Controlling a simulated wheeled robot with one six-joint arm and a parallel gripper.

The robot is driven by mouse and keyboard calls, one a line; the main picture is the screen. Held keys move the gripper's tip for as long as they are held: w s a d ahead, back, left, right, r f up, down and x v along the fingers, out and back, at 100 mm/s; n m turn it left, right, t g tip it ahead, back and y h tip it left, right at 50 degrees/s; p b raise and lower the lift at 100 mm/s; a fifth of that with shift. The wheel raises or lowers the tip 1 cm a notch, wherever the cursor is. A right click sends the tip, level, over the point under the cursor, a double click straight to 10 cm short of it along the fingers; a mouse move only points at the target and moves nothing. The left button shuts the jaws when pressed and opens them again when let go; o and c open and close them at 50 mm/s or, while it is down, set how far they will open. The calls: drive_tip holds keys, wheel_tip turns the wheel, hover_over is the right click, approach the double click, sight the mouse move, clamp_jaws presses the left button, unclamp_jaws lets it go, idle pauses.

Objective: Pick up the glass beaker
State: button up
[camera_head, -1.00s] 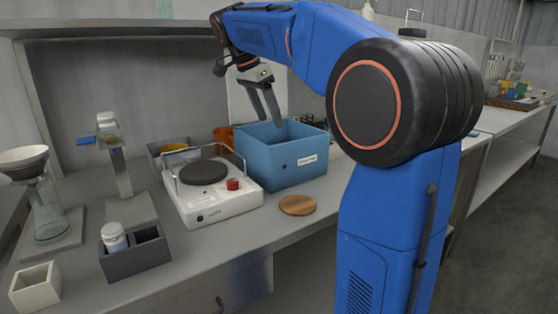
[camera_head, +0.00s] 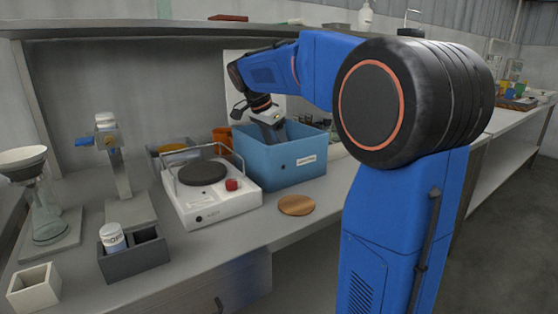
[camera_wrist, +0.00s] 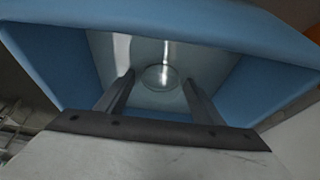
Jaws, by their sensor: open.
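The glass beaker (camera_wrist: 160,77) shows in the wrist view as a clear round form inside the blue bin, between my two fingers and beyond their tips. My gripper (camera_wrist: 158,80) is open, with one finger on each side of the beaker in that view. I cannot tell whether the fingers touch it. In the head view my gripper (camera_head: 272,132) reaches down into the blue bin (camera_head: 295,165), and its fingertips are partly hidden. The beaker is hidden by the bin's walls in the head view.
A white hot plate (camera_head: 212,200) stands left of the bin. A round wooden disc (camera_head: 296,205) lies in front of it. An orange container (camera_head: 222,138) is behind. A dark divided box (camera_head: 135,257) with a white jar (camera_head: 112,238) sits at the front left.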

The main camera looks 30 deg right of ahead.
drive_tip(key=shift+d+f, duration=0.1)
drive_tip(key=shift+f, duration=0.1)
drive_tip(key=c, duration=1.3)
wheel_tip(320, 180, up, 10)
drive_tip(key=shift+r, duration=0.1)
